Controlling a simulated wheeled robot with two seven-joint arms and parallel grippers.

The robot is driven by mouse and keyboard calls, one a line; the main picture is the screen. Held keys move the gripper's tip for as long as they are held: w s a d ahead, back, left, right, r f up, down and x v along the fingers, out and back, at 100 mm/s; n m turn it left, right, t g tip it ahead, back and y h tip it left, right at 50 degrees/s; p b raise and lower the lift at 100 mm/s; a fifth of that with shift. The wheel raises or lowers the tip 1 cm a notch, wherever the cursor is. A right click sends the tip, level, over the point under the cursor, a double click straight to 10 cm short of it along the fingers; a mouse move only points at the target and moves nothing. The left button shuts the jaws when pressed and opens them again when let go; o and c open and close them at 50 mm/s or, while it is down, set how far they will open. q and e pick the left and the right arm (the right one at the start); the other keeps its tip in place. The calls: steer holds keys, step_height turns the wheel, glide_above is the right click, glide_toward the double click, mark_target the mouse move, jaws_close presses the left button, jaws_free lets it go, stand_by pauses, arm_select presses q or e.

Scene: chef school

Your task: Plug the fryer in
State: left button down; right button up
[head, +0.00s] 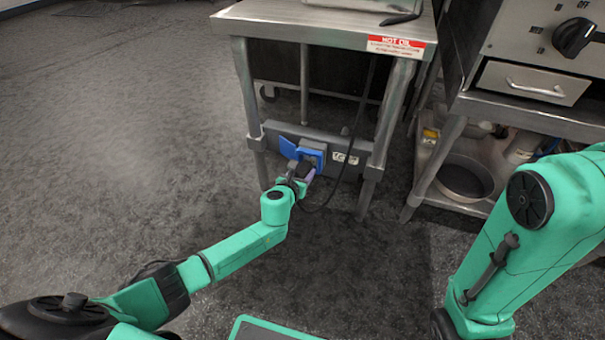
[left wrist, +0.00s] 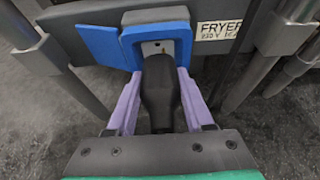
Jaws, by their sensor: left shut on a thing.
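A blue-framed socket (head: 316,155) with its blue lid (head: 288,148) swung open to the left is on the low crossbar of the fryer's steel stand. In the left wrist view the socket (left wrist: 158,34) faces me, with its grey face partly visible. My left gripper (head: 300,175) has its purple fingers shut on a black plug (left wrist: 159,88). The plug's front end is at the lower part of the socket face. I cannot tell whether it is in the socket or just before it. My right gripper is out of view.
The steel stand (head: 270,20) carries a "HOT OIL" label, and its legs flank the socket. A black cord (head: 352,130) hangs on its right side. A "FRYER" label (left wrist: 222,30) is right of the socket. Another unit with a lower shelf and a round pan (head: 465,178) stands at right. The floor at left is clear.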

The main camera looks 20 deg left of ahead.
arm_select(q)
steer(key=shift+w+b, duration=0.3)
steer(key=shift+w, duration=0.75)
steer(key=shift+r, duration=0.1)
stand_by(0.3)
steer(key=shift+s, duration=0.1)
steer(key=shift+s+p, duration=0.55)
steer(key=shift+s, duration=0.35)
steer(key=shift+s+a+p, duration=0.1)
steer(key=shift+s+p, duration=0.35)
steer(key=shift+s, duration=0.8)
steer(key=shift+p, duration=0.35)
stand_by(0.4)
steer(key=shift+w+b, duration=0.65)
steer(key=shift+w, duration=1.6)
steer(key=shift+s, duration=0.15)
stand_by(0.6)
